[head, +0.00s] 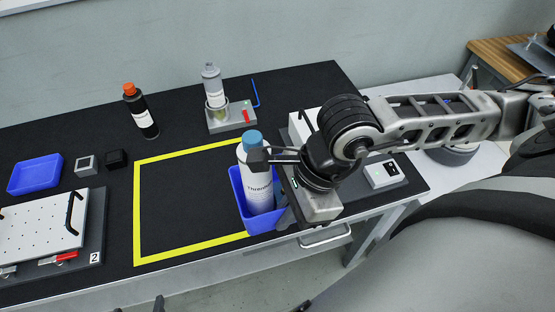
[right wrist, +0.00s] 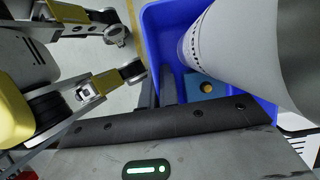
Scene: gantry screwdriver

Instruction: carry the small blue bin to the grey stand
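The small blue bin (head: 239,196) is at the table's front edge, over the right side of a yellow square outline. A white bottle with a blue cap (head: 253,137) stands in it. My right gripper (head: 284,214) is at the bin's right side in the head view, its fingers close together on the bin wall. In the right wrist view the fingers (right wrist: 158,88) meet the wall of the bin (right wrist: 151,25), and the bottle hides much of the inside. I cannot tell whether the bin touches the table. My left gripper is not in view.
A black bottle with an orange cap (head: 141,112), a blue tray (head: 35,175) and two small blocks are on the left. A white plate with black handles (head: 40,225) lies front left. The yellow square's middle is clear.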

